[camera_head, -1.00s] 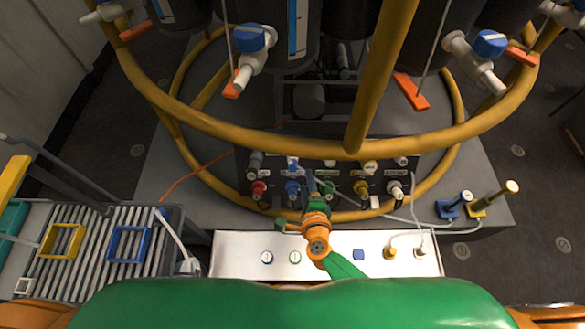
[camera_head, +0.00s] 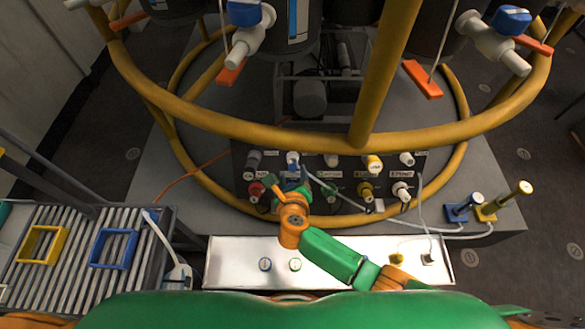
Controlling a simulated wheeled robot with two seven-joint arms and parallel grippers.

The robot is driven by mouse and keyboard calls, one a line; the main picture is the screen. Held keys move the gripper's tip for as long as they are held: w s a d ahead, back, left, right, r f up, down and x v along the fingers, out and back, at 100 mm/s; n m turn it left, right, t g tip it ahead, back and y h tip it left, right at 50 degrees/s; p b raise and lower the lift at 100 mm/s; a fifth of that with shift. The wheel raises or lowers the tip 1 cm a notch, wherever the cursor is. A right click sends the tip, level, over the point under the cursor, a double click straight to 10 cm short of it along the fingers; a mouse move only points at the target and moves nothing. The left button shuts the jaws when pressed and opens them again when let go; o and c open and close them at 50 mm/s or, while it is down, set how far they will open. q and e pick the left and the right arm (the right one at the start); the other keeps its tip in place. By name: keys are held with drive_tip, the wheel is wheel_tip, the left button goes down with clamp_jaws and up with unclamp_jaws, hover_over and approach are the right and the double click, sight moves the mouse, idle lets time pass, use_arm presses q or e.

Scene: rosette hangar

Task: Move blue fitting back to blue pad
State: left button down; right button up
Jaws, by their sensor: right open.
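My right gripper (camera_head: 290,190) is open at the lower row of ports on the dark panel (camera_head: 330,178). It covers the spot beside the red fitting (camera_head: 256,190) where a blue fitting sat in view earlier. Only a little blue shows there, and I cannot tell whether the jaws are around it or touch it. A blue-collared fitting (camera_head: 293,159) sits in the upper row just above. The small blue square pad on the white tray (camera_head: 228,262) is hidden behind my right forearm. My left gripper is out of view.
A yellow tubular ring (camera_head: 300,140) crosses above the panel. A blue frame (camera_head: 113,248) and yellow frame (camera_head: 42,245) lie on the slatted rack at left. Blue (camera_head: 457,210) and yellow (camera_head: 487,212) blocks with handles stand at right. Thin white hoses run from the panel.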

sight(293, 169)
drive_tip(key=b+x, duration=0.1)
drive_tip(key=x, duration=0.1)
drive_tip(key=b+x, duration=0.2)
drive_tip(key=shift+s+f, duration=0.1)
drive_tip(key=shift+f, duration=0.2)
drive_tip(key=shift+w+f+b, duration=0.15)
drive_tip(key=shift+w+b, duration=0.4)
drive_tip(key=shift+w, duration=0.15)
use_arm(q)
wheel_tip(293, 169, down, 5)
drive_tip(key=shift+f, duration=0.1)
use_arm(e)
clamp_jaws()
idle(1.3)
